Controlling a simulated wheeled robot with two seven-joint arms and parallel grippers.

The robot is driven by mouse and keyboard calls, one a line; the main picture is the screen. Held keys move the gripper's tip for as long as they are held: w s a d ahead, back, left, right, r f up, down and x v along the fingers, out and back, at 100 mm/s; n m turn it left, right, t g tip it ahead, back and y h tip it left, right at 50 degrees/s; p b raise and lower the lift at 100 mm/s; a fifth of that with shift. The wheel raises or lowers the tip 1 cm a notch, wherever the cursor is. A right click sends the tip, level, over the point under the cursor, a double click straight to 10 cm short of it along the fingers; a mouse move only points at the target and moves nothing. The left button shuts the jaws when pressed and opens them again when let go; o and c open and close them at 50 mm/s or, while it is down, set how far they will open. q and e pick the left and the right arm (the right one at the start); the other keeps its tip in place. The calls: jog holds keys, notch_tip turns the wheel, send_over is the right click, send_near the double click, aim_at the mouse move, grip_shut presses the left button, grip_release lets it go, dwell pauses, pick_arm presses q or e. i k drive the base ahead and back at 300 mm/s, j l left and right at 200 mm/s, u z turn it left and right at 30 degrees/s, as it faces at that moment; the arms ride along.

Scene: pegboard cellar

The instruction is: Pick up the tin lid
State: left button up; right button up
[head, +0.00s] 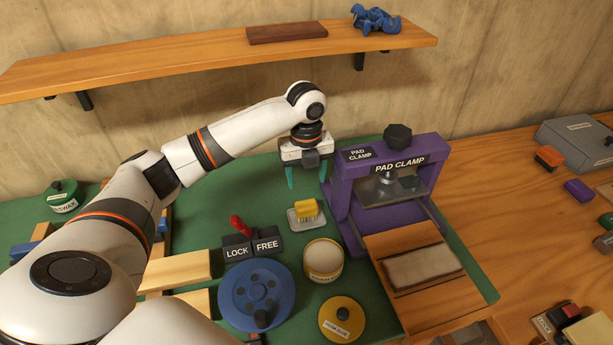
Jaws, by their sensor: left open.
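The tin lid (341,320) looks like a round yellow disc with a dark knob and a pale label, near the bottom edge of the head view. An open round tin (323,262) with a cream top and a label stands just behind it. My left gripper (306,178) points down with its two teal fingers apart and nothing between them. It is well behind the lid, above the far part of the green mat and left of the purple pad clamp. My right gripper is not in view.
A yellow brush (305,209) lies between my left gripper and the tin. A blue handwheel (262,296) and a lock lever with a red handle (240,226) are left of the lid. The purple pad clamp (341,190) stands to the right. Green mat (205,215) is bare behind the lever.

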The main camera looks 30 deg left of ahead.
aim_at(342, 319)
jog(key=k+l, duration=1.15)
jog(key=k, duration=0.1)
